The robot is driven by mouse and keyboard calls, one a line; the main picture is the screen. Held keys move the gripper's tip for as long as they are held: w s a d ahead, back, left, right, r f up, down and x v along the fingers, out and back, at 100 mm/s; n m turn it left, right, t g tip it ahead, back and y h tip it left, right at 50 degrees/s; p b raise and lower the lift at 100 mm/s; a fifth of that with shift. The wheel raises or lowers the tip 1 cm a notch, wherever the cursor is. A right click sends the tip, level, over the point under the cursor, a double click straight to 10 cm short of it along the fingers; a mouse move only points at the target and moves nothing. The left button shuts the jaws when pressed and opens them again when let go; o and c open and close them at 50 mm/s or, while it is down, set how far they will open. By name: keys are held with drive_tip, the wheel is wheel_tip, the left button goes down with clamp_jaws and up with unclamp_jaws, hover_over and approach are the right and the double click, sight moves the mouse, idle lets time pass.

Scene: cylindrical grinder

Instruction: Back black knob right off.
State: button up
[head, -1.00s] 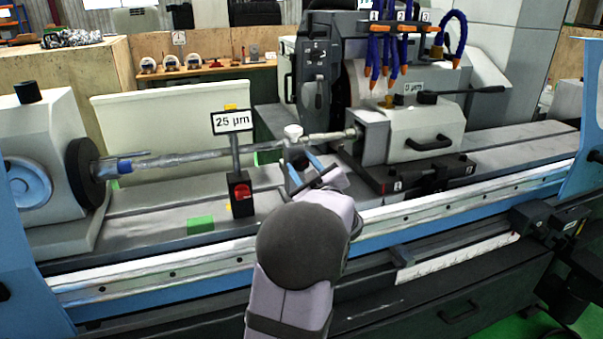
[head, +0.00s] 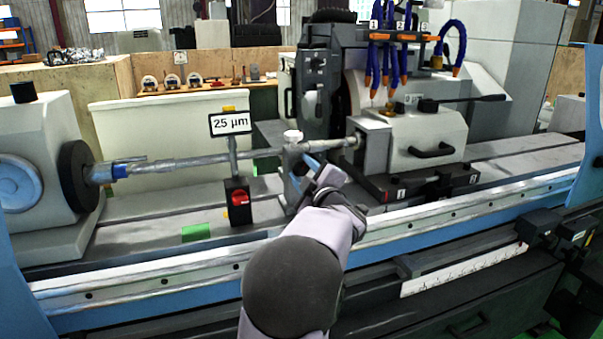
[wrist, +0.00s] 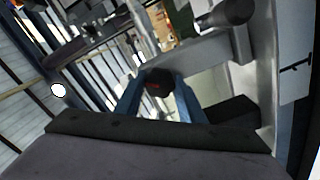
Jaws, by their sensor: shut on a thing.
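The black knob (wrist: 154,83), with a small reddish mark, sits between the two blue fingers of my gripper (wrist: 155,94) in the wrist view. My gripper is shut on it. In the head view my gripper (head: 309,168) is at the grey steady rest (head: 292,180) under the long workpiece shaft (head: 200,162). The knob itself is hidden there behind my fingers and wrist. A white knob (head: 292,137) tops the same rest.
A red-knobbed black box (head: 238,198) with a "25 µm" sign (head: 230,123) stands left of my gripper. A green block (head: 196,232) lies on the bed at left.

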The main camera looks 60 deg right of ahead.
drive_tip(key=o, duration=0.8)
drive_tip(key=shift+o, duration=0.2)
drive_tip(key=v, duration=0.7)
